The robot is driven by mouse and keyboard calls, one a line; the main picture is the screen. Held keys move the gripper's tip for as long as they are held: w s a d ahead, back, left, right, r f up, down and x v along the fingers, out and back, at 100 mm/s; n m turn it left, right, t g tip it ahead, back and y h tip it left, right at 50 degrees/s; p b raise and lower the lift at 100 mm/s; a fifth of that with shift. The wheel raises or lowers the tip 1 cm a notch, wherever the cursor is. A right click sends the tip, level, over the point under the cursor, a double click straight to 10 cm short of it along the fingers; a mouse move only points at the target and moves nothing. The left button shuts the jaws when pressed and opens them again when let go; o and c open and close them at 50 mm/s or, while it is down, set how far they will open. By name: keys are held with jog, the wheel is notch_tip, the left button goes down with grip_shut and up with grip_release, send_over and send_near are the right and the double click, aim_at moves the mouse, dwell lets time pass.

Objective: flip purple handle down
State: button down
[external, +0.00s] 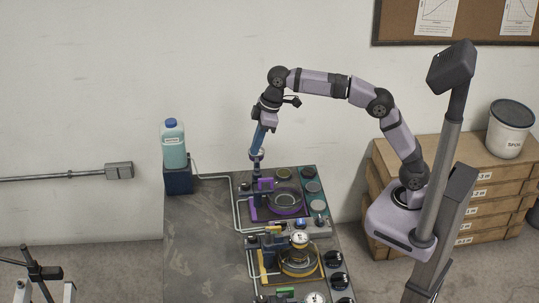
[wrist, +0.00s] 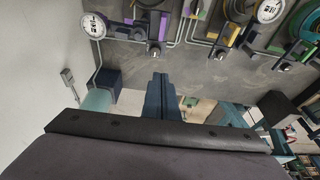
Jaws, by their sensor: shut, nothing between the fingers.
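In the wrist view my gripper (wrist: 160,78) is shut.
A yellow lever unit (external: 262,265) with gauges stands in front of the purple one. A light-green bottle (external: 174,150) on a dark block (external: 178,180) stands at the back left. Grey pipes run along the bench. The bench's left part (external: 195,250) is clear.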

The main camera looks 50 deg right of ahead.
jog(key=shift+f, duration=0.1)
jog(key=p, duration=0.3)
send_over(249, 191)
notch_tip(249, 191, down, 12)
jog(key=shift+a+r, duration=0.1)
jog(key=shift+f+p, duration=0.3)
jog(key=shift+f, duration=0.55)
notch_tip(249, 191, down, 5)
jog(key=b, duration=0.3)
jog(key=shift+f, duration=0.15)
jog(key=shift+s, duration=0.2)
